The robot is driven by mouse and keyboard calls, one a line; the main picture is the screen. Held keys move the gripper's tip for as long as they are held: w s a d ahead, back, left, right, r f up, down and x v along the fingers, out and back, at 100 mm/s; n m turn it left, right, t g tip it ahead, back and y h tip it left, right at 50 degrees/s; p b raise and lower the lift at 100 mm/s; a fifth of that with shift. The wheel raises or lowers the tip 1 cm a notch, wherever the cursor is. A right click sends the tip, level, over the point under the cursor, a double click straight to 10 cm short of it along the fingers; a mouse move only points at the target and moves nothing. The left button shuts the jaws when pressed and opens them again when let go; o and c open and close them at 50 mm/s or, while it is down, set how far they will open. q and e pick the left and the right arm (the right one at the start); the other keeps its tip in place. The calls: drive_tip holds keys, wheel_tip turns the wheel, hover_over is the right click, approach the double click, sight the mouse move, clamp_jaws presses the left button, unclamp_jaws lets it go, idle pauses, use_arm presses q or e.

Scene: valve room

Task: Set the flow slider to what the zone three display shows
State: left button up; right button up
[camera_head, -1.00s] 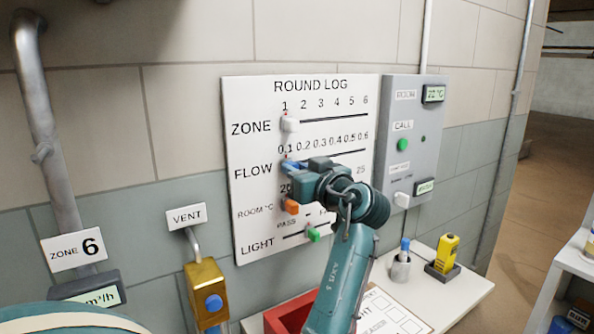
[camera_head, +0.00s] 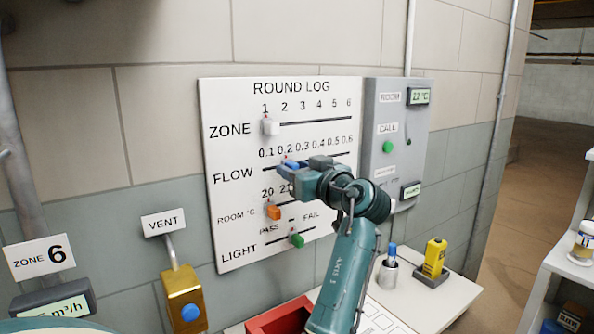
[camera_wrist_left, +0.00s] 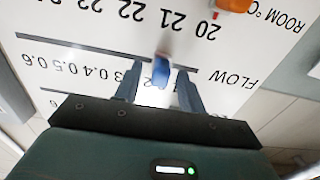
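The flow slider is a blue knob (camera_head: 289,163) on the FLOW row of the white ROUND LOG board (camera_head: 232,105). It sits at about the 0.2 mark. In the left wrist view the blue knob (camera_wrist_left: 161,70) stands between the fingers of my left gripper (camera_wrist_left: 159,80), with a gap on both sides. The left gripper also shows in the head view (camera_head: 298,168), in front of the FLOW row. Its fingers are apart. The nearest 0.2 and 0.1 labels are partly hidden in the wrist view. No zone three display is in view. My right gripper is not in view.
A white zone knob (camera_head: 270,127), orange room knob (camera_head: 273,212) and green light knob (camera_head: 297,240) share the board. A grey call panel (camera_head: 408,118) adjoins it. A ZONE 6 sign (camera_head: 40,257) and partly cut display (camera_head: 62,308) are at left. A yellow device (camera_head: 434,257) stands on the shelf.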

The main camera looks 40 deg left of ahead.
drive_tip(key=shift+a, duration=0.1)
use_arm(q)
drive_tip(key=b+v, duration=0.3)
drive_tip(key=v, duration=1)
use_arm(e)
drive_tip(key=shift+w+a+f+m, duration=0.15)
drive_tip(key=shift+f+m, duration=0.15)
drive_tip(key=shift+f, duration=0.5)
use_arm(q)
drive_tip(key=shift+d, duration=0.1)
